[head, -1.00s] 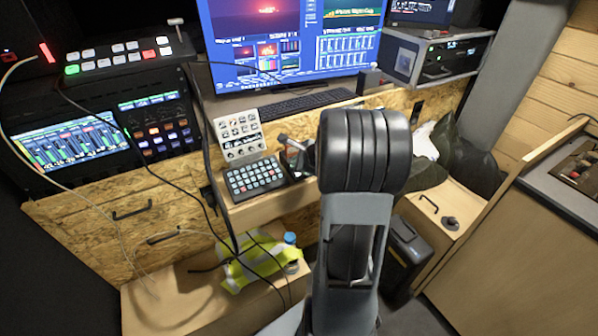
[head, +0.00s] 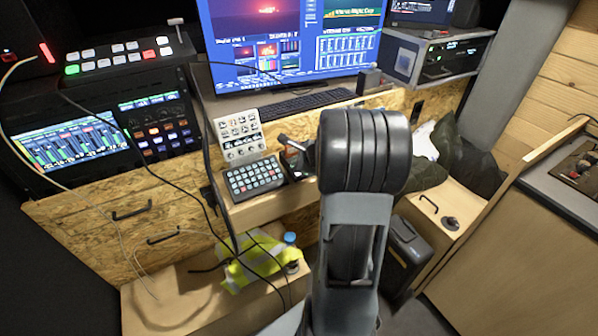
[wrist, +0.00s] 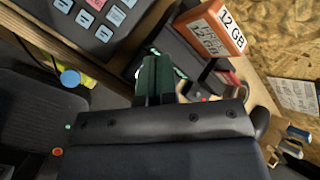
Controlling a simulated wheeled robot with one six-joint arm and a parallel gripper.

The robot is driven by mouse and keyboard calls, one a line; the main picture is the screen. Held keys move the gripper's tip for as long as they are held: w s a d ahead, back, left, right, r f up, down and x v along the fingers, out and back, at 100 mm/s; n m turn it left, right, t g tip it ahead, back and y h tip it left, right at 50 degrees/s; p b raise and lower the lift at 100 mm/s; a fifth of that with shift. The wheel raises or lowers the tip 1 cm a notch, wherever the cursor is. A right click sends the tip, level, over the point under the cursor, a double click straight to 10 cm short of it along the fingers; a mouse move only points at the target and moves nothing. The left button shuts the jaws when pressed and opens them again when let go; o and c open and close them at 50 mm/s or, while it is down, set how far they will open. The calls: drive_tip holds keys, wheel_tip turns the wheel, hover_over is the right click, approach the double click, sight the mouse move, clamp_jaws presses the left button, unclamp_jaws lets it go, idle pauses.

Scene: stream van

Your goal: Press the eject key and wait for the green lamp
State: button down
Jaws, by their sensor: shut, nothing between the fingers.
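My gripper (wrist: 156,64) is shut and empty in the wrist view. Its dark fingers stand over a dark, flat device (wrist: 190,58) beside the keypad, and they cover part of it. A small red light (wrist: 203,99) glows just right of the fingers. In the head view a dark device with a small screen (head: 296,164) sits right of the keypad, partly behind my arm. I cannot make out the eject key or read its label. I cannot pick out a lit green lamp on this device. Whether the fingertips touch it is not clear.
A keypad (head: 255,177) and a white control panel (head: 239,135) stand left of the device. A keyboard (head: 305,104) lies behind. Loose cables hang at left; a yellow vest (head: 255,262) lies below.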

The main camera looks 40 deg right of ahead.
drive_tip(key=shift+f, duration=0.2)
drive_tip(key=shift+f+b, duration=0.25)
drive_tip(key=shift+b, duration=0.3)
drive_tip(key=shift+f+b, duration=0.3)
idle(0.6)
drive_tip(key=shift+s+a+f+b, duration=0.1)
drive_tip(key=shift+s+f+b, duration=0.1)
drive_tip(key=shift+f+b, duration=0.2)
idle(0.4)
drive_tip(key=shift+w+r+p, duration=0.2)
drive_tip(key=shift+r+p, duration=0.55)
drive_tip(key=shift+r, duration=0.1)
drive_tip(key=shift+r, duration=0.15)
